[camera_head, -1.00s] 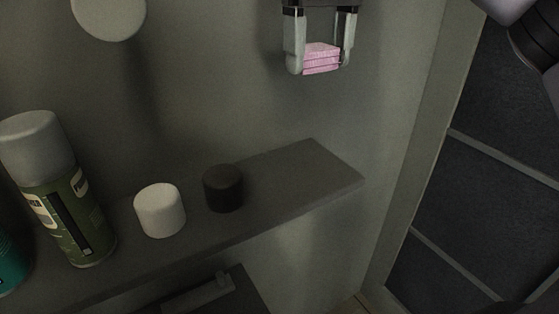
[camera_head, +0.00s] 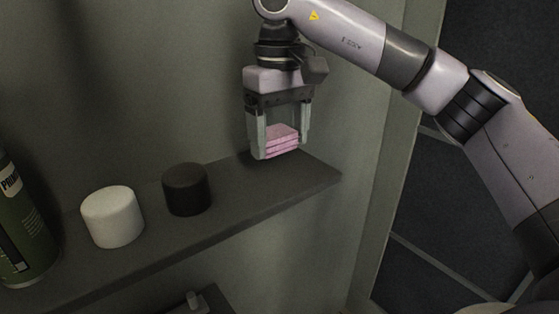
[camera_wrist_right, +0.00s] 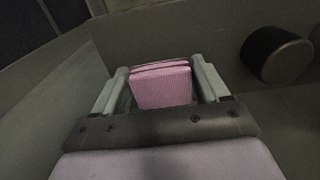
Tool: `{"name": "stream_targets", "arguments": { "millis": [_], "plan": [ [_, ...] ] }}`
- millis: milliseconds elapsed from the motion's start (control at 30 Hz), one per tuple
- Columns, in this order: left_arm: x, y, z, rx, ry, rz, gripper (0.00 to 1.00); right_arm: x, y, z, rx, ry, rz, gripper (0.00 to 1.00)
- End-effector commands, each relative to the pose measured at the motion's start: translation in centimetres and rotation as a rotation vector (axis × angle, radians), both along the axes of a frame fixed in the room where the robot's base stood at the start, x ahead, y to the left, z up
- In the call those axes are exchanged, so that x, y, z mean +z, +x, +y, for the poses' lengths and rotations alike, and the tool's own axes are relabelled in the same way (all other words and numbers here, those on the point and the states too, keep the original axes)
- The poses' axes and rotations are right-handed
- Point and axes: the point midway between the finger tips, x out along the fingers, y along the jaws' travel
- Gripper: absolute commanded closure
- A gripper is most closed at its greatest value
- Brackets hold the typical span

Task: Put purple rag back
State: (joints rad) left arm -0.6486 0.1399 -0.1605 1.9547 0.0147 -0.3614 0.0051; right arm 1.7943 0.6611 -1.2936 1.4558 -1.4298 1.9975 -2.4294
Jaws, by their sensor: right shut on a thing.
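The rag is a folded, layered pink-purple cloth (camera_head: 282,141) between the fingers of my right gripper (camera_head: 281,148). The gripper is shut on it and points down over the right end of the grey shelf (camera_head: 255,196). The rag is at or just above the shelf top; I cannot tell whether it touches. In the right wrist view the rag (camera_wrist_right: 162,85) sits between both fingers of the right gripper (camera_wrist_right: 163,82). My left gripper is not in view.
A black cylinder (camera_head: 187,189) stands on the shelf left of the rag, and a white cylinder (camera_head: 113,217) stands further left. A green spray can (camera_head: 22,225) is at the far left. The wall is close behind. Bare shelf lies between the black cylinder and the rag.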

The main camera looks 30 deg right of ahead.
Motion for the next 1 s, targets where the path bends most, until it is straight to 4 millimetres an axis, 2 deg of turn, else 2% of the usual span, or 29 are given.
{"name": "stream_targets", "arguments": {
  "millis": [233, 633, 667, 700, 733, 1000],
  "plan": [
    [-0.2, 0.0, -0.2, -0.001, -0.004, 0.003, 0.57, -3.6, 0.0, -0.1, -0.001, -0.001, 0.003, 0.50],
    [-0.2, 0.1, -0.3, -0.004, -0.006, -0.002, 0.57, -4.3, 0.0, 0.0, 0.000, 0.000, 0.001, 0.50],
    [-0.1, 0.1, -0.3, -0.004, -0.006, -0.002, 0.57, -4.3, 0.0, 0.0, 0.000, 0.000, 0.001, 0.19],
    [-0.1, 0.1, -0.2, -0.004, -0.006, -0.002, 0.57, -4.2, 0.0, 0.0, 0.000, -0.001, 0.001, 0.06],
    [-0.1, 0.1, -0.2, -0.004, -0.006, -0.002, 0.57, -4.2, 0.0, 0.0, 0.000, -0.001, 0.001, 0.00],
    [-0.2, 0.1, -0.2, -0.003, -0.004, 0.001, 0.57, -4.1, 0.0, 0.0, 0.000, 0.000, 0.001, 0.00]
  ]
}}
